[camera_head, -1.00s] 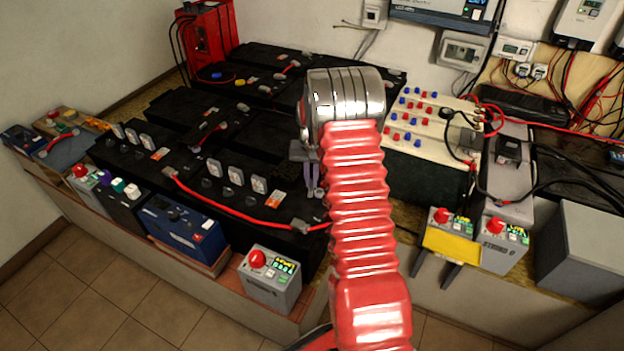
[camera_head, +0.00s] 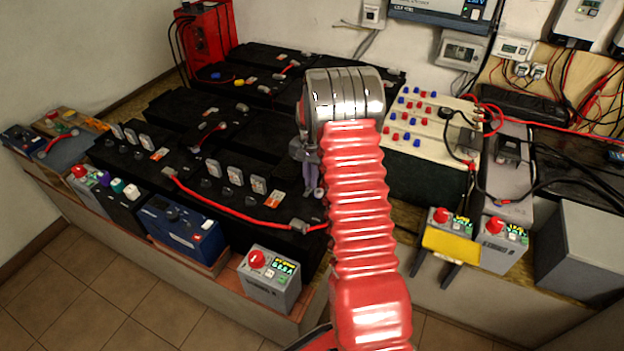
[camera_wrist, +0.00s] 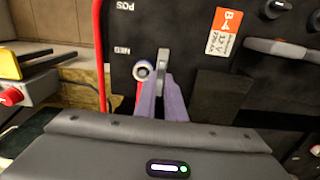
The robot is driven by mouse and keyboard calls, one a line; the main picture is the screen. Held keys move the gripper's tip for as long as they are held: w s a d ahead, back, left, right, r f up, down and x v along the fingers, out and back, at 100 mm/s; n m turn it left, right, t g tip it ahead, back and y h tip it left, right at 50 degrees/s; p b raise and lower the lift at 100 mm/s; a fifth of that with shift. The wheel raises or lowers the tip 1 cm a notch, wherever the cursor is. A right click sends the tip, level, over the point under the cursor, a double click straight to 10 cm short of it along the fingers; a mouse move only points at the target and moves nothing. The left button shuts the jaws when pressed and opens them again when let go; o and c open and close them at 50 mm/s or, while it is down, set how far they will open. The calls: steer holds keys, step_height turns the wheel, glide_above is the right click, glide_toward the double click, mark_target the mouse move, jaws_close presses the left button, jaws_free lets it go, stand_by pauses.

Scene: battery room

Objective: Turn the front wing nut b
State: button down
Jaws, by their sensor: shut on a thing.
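The wing nut, a small grey piece with an upright flat wing (camera_wrist: 163,62), shows in the wrist view near the NEG mark on the black battery (camera_wrist: 190,22). My gripper (camera_wrist: 161,88) has its two purple fingers closed around the wing nut, with a pale round end with a blue centre (camera_wrist: 143,70) beside the left fingertip. In the head view my gripper (camera_head: 312,188) reaches down to the front right part of the black battery top. There the nut is small and partly hidden by the fingers and my red arm.
A red cable (camera_head: 240,211) runs along the battery front to a grey clamp near my gripper. Grey upright tabs (camera_head: 236,175) stand to the left. A grey box with a red knob (camera_head: 270,277) sits in front. A cream-topped battery block (camera_head: 425,120) stands to the right.

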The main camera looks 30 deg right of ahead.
steer(key=c, duration=2.1)
jaws_free()
steer(key=shift+w+a+r, duration=0.1)
steer(key=shift+w+a, duration=0.1)
steer(key=shift+w, duration=0.05)
steer(key=shift+o, duration=1.3)
steer(key=shift+s, duration=0.1)
steer(key=shift+d, duration=0.1)
step_height(320, 180, up, 14)
steer(key=shift+f, duration=0.2)
